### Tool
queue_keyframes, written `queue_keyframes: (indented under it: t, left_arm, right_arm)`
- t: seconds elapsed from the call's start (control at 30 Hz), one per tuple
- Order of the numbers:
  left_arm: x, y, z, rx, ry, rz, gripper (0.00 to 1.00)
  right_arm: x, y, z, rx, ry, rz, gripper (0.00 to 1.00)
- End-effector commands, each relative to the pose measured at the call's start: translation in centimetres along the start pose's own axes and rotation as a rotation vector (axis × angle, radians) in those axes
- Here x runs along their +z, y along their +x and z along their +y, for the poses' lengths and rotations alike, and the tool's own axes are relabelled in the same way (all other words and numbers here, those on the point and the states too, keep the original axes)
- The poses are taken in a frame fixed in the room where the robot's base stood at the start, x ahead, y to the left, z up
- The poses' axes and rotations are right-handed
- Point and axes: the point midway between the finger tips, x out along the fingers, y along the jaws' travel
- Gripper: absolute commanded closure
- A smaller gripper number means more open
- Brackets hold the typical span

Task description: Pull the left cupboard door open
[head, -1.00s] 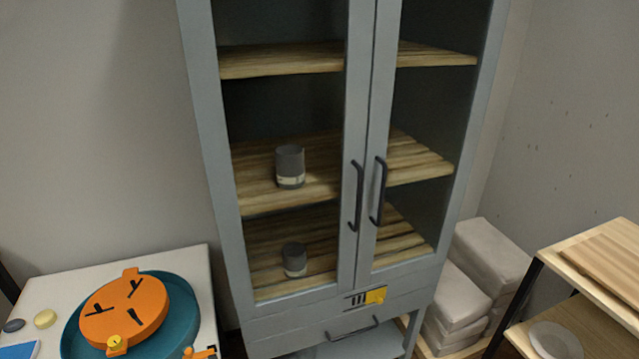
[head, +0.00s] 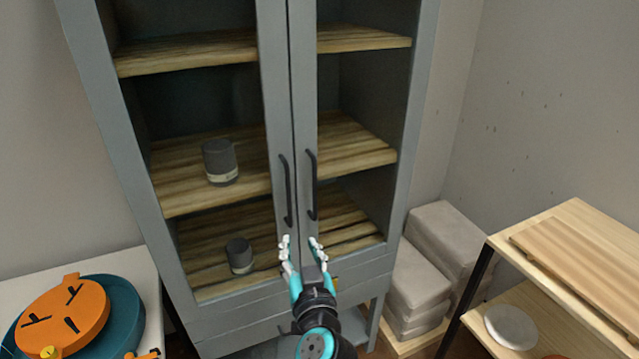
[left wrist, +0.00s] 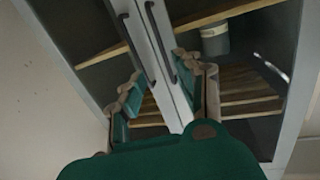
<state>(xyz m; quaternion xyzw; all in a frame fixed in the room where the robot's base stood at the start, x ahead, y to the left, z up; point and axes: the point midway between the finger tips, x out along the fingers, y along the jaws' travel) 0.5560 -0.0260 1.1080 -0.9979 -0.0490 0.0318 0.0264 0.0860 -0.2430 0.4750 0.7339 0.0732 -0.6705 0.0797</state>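The grey cupboard (head: 270,100) has two tall glazed doors, both shut. The left door (head: 274,110) has a dark vertical bar handle (head: 286,190) by the centre seam; the right door's matching handle (head: 312,185) is close beside it. My left gripper (head: 302,243) is open and empty, its fingertips just below the lower ends of the handles in the head view. In the left wrist view my left gripper (left wrist: 166,92) has its fingers spread, with the door seam between them and both handles beyond. I see no contact with a handle. My right gripper is out of view.
Two dark jars, an upper one (head: 220,162) and a lower one (head: 239,255), stand inside on wooden shelves. A white table with an orange disc (head: 62,318) is at left. Grey blocks (head: 440,240) and a wooden rack (head: 575,250) stand at right.

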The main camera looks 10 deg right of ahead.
Motion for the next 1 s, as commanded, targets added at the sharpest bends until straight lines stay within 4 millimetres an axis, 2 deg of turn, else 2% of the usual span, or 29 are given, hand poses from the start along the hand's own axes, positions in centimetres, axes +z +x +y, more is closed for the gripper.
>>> queue_keyframes:
  t: [0.03, 0.1, 0.27, 0.43, 0.8, 1.0]
  left_arm:
    - [-1.6, -0.5, -0.1, -0.01, -0.026, 0.031, 0.66]
    - [-2.9, -0.7, -0.3, -0.019, -0.049, 0.056, 0.66]
    - [-3.4, 0.5, -0.4, -0.022, -0.054, 0.065, 0.66]
    - [-3.7, 3.8, -0.5, -0.023, -0.05, 0.065, 0.66]
    - [-3.9, 11.9, -0.7, -0.022, -0.05, 0.063, 0.66]
    - [-4.0, 15.0, -0.7, -0.021, -0.051, 0.061, 0.66]
  right_arm:
    - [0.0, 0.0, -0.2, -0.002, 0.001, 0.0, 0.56]
    - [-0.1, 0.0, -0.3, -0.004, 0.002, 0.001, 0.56]
    - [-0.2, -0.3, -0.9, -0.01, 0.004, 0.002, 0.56]
    - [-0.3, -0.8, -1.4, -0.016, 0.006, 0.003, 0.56]
    - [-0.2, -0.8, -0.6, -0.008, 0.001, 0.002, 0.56]
    - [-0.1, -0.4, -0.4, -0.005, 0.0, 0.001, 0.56]
